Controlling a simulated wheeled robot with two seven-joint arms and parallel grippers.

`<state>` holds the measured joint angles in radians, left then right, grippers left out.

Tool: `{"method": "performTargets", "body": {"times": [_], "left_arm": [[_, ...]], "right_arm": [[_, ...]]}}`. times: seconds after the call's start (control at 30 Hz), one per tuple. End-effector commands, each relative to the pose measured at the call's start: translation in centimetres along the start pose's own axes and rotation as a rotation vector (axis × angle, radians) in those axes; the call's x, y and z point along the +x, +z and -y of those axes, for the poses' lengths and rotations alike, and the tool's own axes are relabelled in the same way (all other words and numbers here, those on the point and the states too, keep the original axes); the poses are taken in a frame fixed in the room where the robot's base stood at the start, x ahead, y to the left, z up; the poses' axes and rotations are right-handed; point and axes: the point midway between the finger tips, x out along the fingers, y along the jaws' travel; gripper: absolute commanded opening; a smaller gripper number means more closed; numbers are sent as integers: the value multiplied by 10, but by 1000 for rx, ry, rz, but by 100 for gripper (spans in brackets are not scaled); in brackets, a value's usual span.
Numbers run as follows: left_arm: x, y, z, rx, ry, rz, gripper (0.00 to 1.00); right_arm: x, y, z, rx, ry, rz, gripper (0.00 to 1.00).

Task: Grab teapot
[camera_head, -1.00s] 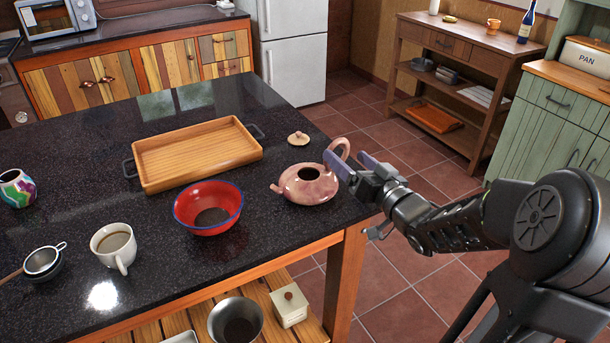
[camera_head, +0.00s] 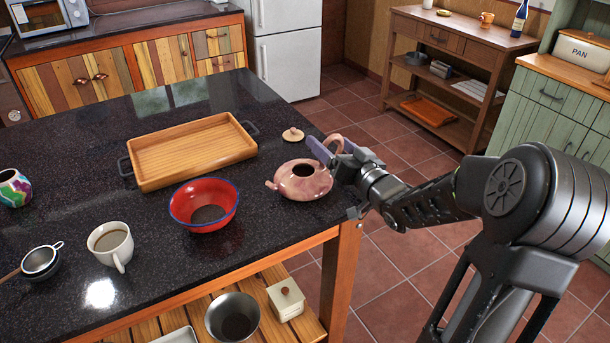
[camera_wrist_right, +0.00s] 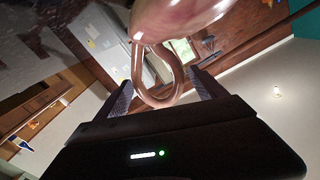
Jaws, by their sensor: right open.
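The pink teapot (camera_head: 303,181) stands without its lid near the right edge of the dark countertop, its spout to the left and its handle (camera_head: 333,145) to the right. Its lid (camera_head: 292,135) lies on the counter behind it. My right gripper (camera_head: 328,152) is open at the handle side of the teapot. In the right wrist view, the handle loop (camera_wrist_right: 157,75) hangs between the two open fingers (camera_wrist_right: 163,92), with the teapot body (camera_wrist_right: 178,15) beyond. Gaps show beside the handle. My left gripper is out of view.
A wooden tray (camera_head: 138,157), a red bowl (camera_head: 228,207), a cup of brown liquid (camera_head: 110,244), a strainer (camera_head: 40,260) and a colourful pot (camera_head: 14,188) stand on the counter (camera_head: 75,178). The floor to the right of the counter is clear.

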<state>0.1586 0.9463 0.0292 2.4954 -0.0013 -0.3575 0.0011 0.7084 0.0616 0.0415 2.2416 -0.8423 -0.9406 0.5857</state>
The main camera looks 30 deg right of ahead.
Motion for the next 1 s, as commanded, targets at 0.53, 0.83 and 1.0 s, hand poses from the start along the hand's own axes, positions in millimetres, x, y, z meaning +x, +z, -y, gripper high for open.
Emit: {"method": "performTargets", "body": {"times": [0.53,0.83,1.0], "left_arm": [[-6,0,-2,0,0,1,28],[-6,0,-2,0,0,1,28],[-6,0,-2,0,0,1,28]], "right_arm": [[28,0,0,0,1,0,80],[28,0,0,0,1,0,79],[28,0,0,0,1,0,66]]}}
